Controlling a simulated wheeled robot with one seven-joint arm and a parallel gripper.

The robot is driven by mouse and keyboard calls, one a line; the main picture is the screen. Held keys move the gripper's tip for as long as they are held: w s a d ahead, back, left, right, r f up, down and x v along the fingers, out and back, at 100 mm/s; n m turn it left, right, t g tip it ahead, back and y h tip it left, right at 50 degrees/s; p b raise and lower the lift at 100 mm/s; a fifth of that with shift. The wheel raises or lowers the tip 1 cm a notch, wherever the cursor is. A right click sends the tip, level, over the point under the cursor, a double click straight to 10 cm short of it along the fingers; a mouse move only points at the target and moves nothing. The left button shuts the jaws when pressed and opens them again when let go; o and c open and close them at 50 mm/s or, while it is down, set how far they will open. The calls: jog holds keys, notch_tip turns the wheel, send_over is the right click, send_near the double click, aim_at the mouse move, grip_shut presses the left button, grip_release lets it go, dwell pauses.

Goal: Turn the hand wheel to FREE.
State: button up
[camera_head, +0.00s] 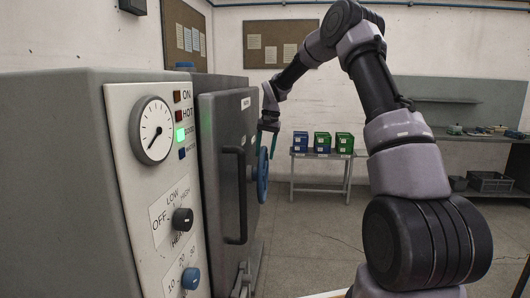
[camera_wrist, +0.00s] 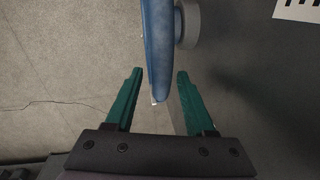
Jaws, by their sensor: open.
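The blue hand wheel (camera_head: 262,174) stands out from the front of the grey cabinet door and is seen nearly edge-on in the head view. In the wrist view the wheel's blue rim (camera_wrist: 158,45) comes down from the top, with a grey hub part beside it. My gripper (camera_wrist: 157,82) is open, with its teal fingers on either side of the rim's lower end and gaps on both sides. In the head view my gripper (camera_head: 268,140) is at the wheel's rim. The FREE mark cannot be read in either view.
The door (camera_head: 222,190) has a black vertical handle (camera_head: 236,195) left of the wheel. The control panel (camera_head: 130,215) has a gauge, knobs and a lit green lamp. A table (camera_head: 322,155) with green and blue bins stands behind. The floor between is clear.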

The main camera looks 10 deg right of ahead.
grip_shut()
dwell(1.4)
